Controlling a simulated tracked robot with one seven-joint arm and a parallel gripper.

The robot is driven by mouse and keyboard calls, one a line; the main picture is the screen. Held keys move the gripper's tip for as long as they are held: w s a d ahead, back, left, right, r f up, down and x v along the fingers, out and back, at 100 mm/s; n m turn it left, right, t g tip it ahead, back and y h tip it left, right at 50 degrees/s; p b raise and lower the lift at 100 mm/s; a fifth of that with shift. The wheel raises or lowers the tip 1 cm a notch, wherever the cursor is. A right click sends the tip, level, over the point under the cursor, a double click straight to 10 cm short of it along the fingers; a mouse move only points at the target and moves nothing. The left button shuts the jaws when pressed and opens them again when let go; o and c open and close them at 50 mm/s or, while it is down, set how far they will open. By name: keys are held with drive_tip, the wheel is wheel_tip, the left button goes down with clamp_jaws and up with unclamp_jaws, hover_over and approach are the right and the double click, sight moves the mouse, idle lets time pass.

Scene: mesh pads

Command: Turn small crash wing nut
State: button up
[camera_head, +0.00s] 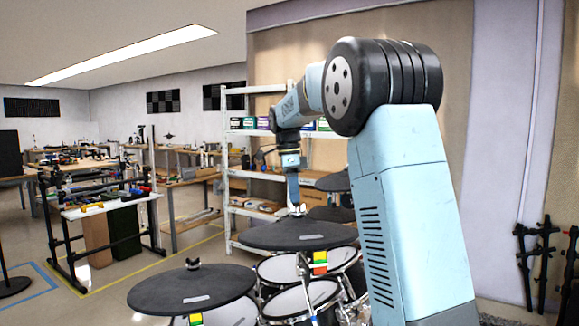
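A dark cymbal pad (265,236) lies level in the middle of the view, above the drums. A small wing nut (298,210) appears at its center, partly covered by my gripper and too small to make out clearly. My gripper (295,203) points straight down from the arm, its tip at or just above that nut. Whether it touches the nut or is closed on it cannot be told. A second cymbal pad (165,292) is at the lower left, with a dark wing nut (192,263) standing on its center. No label shows which cymbal is the small crash.
White mesh drums (303,297) sit below the cymbals, with a metal stand (306,285) between them. Two more dark pads (334,214) are behind on the right. A white shelf (235,165) stands behind.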

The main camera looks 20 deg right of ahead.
wheel_tip(320, 180, up, 11)
drive_tip(key=w+a, duration=0.1)
drive_tip(key=shift+w+a, duration=0.15)
drive_tip(key=shift+w, duration=0.1)
drive_tip(key=s+d+f+n+t+y, duration=0.15)
drive_tip(key=s+f+n, duration=0.4)
drive_tip(key=s, duration=0.75)
drive_tip(key=s+d+f+n+t, duration=0.2)
drive_tip(key=s+n+t, duration=0.1)
drive_tip(key=s+n, duration=0.8)
drive_tip(key=s+f+n+t, duration=0.2)
drive_tip(key=s+f+n, duration=0.2)
drive_tip(key=s+f, duration=0.5)
drive_tip(key=s, duration=0.3)
drive_tip(key=shift+a+f, duration=0.3)
drive_tip(key=shift+f, duration=0.1)
drive_tip(key=shift+a+t+h, duration=0.15)
drive_tip(key=shift+t+h, duration=0.1)
drive_tip(key=shift+a, duration=0.1)
idle(0.9)
